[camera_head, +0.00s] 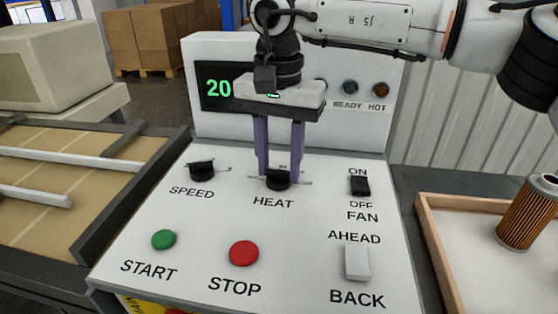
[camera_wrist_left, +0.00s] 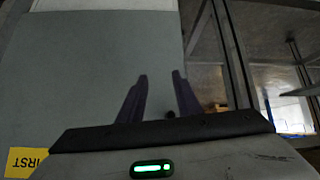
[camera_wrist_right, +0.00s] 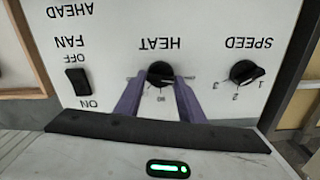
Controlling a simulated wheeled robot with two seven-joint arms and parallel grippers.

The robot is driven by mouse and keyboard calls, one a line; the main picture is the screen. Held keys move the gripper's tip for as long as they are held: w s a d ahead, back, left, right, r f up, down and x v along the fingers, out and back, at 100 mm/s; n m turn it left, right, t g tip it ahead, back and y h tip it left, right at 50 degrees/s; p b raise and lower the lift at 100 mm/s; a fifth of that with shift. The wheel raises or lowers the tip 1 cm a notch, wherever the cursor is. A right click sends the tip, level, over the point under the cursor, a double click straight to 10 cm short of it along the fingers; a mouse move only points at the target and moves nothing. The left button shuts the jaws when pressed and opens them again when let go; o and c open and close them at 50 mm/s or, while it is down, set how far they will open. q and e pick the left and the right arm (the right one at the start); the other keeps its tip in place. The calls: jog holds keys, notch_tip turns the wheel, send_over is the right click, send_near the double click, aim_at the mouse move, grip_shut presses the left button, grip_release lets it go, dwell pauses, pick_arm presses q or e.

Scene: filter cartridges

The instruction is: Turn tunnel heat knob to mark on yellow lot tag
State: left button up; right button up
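The black heat knob (camera_head: 277,180) is on the sloped white panel above the word HEAT. My right gripper (camera_head: 279,176) points down with its two purple fingers on either side of the knob. In the right wrist view the knob (camera_wrist_right: 160,74) shows between the open fingertips; whether they touch it I cannot tell. An 80 mark shows by the knob there; other scale marks are partly hidden. My left gripper (camera_wrist_left: 160,76) is open and empty over a plain grey surface. A yellow tag (camera_wrist_left: 25,162) ending in "IRST" is cut off at the left wrist view's corner.
The speed knob (camera_head: 202,171) is left of the heat knob and the fan switch (camera_head: 360,186) right. Green START (camera_head: 163,240) and red STOP (camera_head: 244,253) buttons and an AHEAD/BACK switch (camera_head: 357,262) are nearer. A filter cartridge (camera_head: 528,212) stands in a wooden-edged tray (camera_head: 428,222).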

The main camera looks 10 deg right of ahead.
jog(key=shift+c, duration=1.1)
jog(key=shift+m, duration=0.3)
jog(key=m+p, duration=0.1)
jog(key=m, duration=0.3)
jog(key=shift+m, duration=0.3)
jog(key=m+p, duration=0.1)
jog(key=m, duration=0.5)
jog(key=shift+s+d, duration=0.1)
jog(key=shift+s, duration=0.05)
jog(key=m, duration=0.6)
jog(key=shift+s+m, duration=0.1)
jog(key=shift+m, duration=0.2)
jog(key=m, duration=0.6)
